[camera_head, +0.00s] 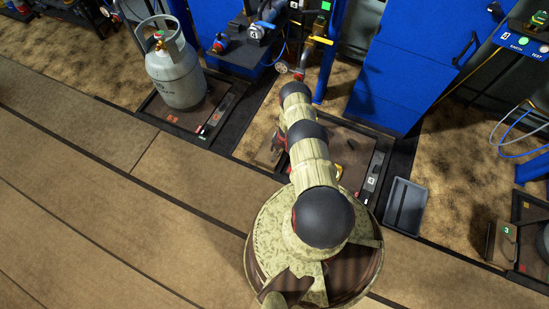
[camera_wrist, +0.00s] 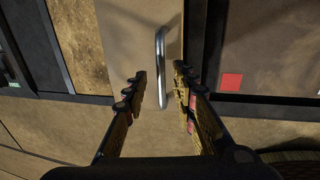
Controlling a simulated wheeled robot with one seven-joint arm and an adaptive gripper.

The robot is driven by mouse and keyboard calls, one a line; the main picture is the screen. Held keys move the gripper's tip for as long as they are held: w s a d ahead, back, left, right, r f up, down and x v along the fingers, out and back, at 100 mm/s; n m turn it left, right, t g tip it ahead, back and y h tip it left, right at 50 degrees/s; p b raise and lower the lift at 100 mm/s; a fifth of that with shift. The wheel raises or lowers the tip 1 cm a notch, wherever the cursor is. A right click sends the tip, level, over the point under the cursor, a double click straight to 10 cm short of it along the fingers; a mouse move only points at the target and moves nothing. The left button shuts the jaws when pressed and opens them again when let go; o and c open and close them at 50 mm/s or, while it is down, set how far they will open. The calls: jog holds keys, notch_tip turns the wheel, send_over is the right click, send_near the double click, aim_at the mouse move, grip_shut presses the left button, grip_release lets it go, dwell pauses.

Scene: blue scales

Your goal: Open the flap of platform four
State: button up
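In the wrist view the flap (camera_wrist: 130,35) is a tan panel with an upright silver bar handle (camera_wrist: 161,50) near its right side. My gripper (camera_wrist: 160,74) is open, with one dark finger on each side of the handle's lower end; I cannot tell whether either finger touches it. In the head view, platform four (camera_head: 371,182), marked with a white 4, lies low on the floor behind my arm. A brown panel (camera_head: 265,155), which looks like its flap, shows at the platform's left edge. My arm hides much of the platform and the gripper there.
A grey gas cylinder (camera_head: 176,75) stands on the neighbouring platform at left. A grey tray (camera_head: 405,206) lies right of platform four. Blue cabinets (camera_head: 415,60) and pipework stand behind. Another platform with a flap marked 3 (camera_head: 503,243) is at right. The floor at left is clear.

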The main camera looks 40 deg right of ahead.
notch_tip(320, 180, up, 8)
jog(key=s+p, duration=0.2)
jog(key=p, duration=0.3)
jog(key=s+a+n+y, duration=0.2)
jog(key=s+a+n, duration=0.2)
jog(key=a+n, duration=0.45)
notch_tip(320, 180, up, 8)
jog(key=a+n+g+y, duration=0.1)
jog(key=a+n+y, duration=0.1)
jog(key=n, duration=0.7)
jog(key=shift+s, duration=0.2)
jog(key=shift+n, duration=0.25)
